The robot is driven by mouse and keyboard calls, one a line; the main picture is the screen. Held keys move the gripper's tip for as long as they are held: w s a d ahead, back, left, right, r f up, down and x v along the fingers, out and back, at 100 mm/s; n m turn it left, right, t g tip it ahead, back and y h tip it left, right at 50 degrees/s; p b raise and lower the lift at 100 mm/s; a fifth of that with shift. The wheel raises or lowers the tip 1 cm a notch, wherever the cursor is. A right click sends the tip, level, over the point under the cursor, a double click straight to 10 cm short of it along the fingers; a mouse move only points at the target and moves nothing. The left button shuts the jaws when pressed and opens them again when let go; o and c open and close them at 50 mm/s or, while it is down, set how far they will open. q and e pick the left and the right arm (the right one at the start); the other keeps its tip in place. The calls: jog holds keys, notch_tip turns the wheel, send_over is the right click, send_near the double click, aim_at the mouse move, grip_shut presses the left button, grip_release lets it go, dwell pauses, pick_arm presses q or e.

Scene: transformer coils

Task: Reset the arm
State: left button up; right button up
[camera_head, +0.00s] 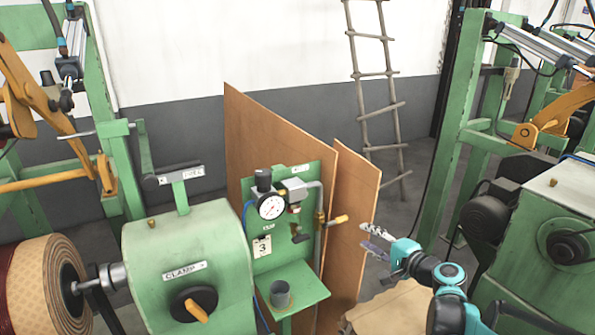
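My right gripper (364,236) is in the right half of the view, at the end of my teal and dark arm (447,290) that comes in from the bottom right. Its two grey fingers point left and stand apart, with nothing between them. The fingertips are close in the picture to the right edge of a brown board (350,225); I cannot tell how far apart they are in depth. My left arm and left gripper are not in view.
A green clamp machine (190,255) holds a coil roll (35,285) at left. Green machinery (545,240) stands at right. A wooden ladder (377,90) leans behind.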

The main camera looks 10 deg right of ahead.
jog(key=s+a+f+n+g+h, duration=0.1)
jog(key=s+a+f+n+g, duration=0.2)
jog(key=s+a, duration=0.4)
jog(key=s+a+f+n+g, duration=0.2)
jog(key=s+a+n, duration=0.3)
jog(key=s+a, duration=0.2)
jog(key=s+f+n+g+h, duration=0.1)
jog(key=s+f+n+h, duration=0.1)
jog(key=s, duration=0.4)
jog(key=s+f+n+g+h, duration=0.1)
jog(key=s+f+n+h, duration=0.1)
jog(key=s, duration=0.5)
jog(key=shift+s+d+f+n, duration=0.15)
jog(key=shift+d+f+n, duration=0.3)
jog(key=shift+n, duration=0.55)
